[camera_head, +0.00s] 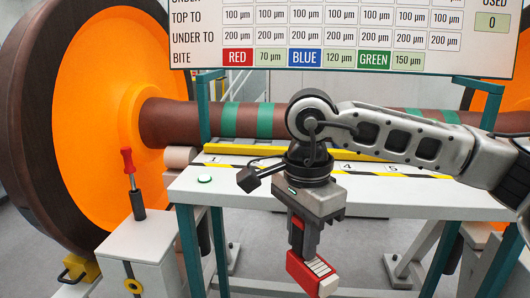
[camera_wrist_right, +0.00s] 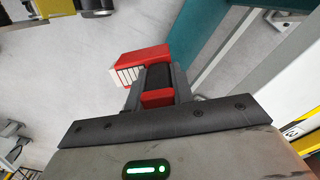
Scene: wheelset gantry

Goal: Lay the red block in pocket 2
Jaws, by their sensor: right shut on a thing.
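My right gripper (camera_head: 303,236) is shut on the red block (camera_head: 305,272), which has a white striped face. It hangs below and in front of the white table's front edge, over the floor. In the right wrist view the red block (camera_wrist_right: 147,54) sticks out to the left of the right gripper's fingers (camera_wrist_right: 160,88). The white table (camera_head: 400,192) has a black and yellow strip with numbers along its back. I make out 4 and 5; my arm covers part of the strip, and I cannot make out pocket 2. My left gripper is not in view.
A large orange wheel (camera_head: 85,95) with a brown axle (camera_head: 180,122) stands behind the table. A results board (camera_head: 330,30) hangs above. A red-handled tool (camera_head: 130,170) stands on a white box (camera_head: 150,242) at left.

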